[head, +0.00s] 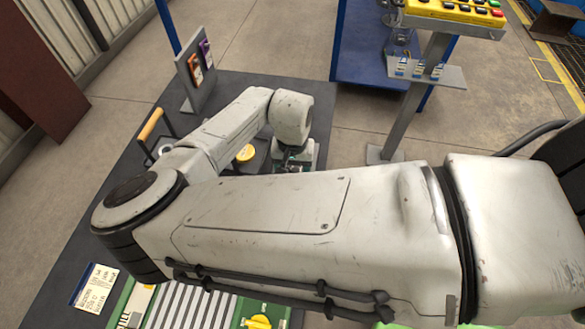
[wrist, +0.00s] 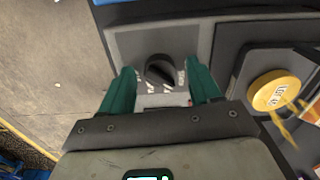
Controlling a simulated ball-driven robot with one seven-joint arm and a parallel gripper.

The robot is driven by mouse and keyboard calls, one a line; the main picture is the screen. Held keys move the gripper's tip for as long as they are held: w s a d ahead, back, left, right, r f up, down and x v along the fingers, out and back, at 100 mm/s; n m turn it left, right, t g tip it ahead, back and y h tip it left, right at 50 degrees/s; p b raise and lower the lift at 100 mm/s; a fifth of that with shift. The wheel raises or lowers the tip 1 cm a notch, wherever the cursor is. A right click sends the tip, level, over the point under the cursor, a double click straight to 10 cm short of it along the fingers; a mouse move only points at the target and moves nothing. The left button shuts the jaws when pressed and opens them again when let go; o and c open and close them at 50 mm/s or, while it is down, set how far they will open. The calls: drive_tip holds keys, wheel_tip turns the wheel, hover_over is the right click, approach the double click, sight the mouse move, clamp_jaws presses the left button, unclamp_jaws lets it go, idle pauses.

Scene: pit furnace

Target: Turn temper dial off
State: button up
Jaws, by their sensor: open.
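A black round dial (wrist: 160,69) with a raised grip bar sits on a grey panel (wrist: 205,42) in the wrist view, with pale marks around its lower side. I take it to be the temper dial. My gripper (wrist: 159,74) is open, with one green finger on each side of the dial. Gaps show between the fingers and the knob, and I cannot tell how far down the fingertips reach. In the head view my gripper (head: 290,162) is mostly hidden by my arm, and the dial is hidden.
A yellow round lid or knob (wrist: 278,92) lies right of the dial, also in the head view (head: 245,153). A wooden-handled frame (head: 152,124) and an upright panel (head: 199,72) stand on the dark bench (head: 243,82). A pedestal with a yellow control box (head: 450,10) stands right.

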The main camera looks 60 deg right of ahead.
drive_tip(key=c, duration=1)
drive_tip(key=shift+c, duration=0.2)
drive_tip(key=shift+r+n+p, duration=0.1)
drive_tip(key=shift+n+p, duration=0.2)
drive_tip(key=shift+p, duration=0.2)
drive_tip(key=n+p, duration=0.2)
drive_tip(key=p, duration=0.1)
drive_tip(key=shift+s+d+r+n, duration=0.1)
drive_tip(key=shift+r+n, duration=0.05)
drive_tip(key=shift+n, duration=0.25)
drive_tip(key=n+p, duration=0.2)
drive_tip(key=p, duration=0.1)
drive_tip(key=shift+n+p, duration=0.3)
drive_tip(key=shift+n, duration=0.1)
drive_tip(key=shift+f+n+p, duration=0.2)
drive_tip(key=shift+n+p, duration=0.6)
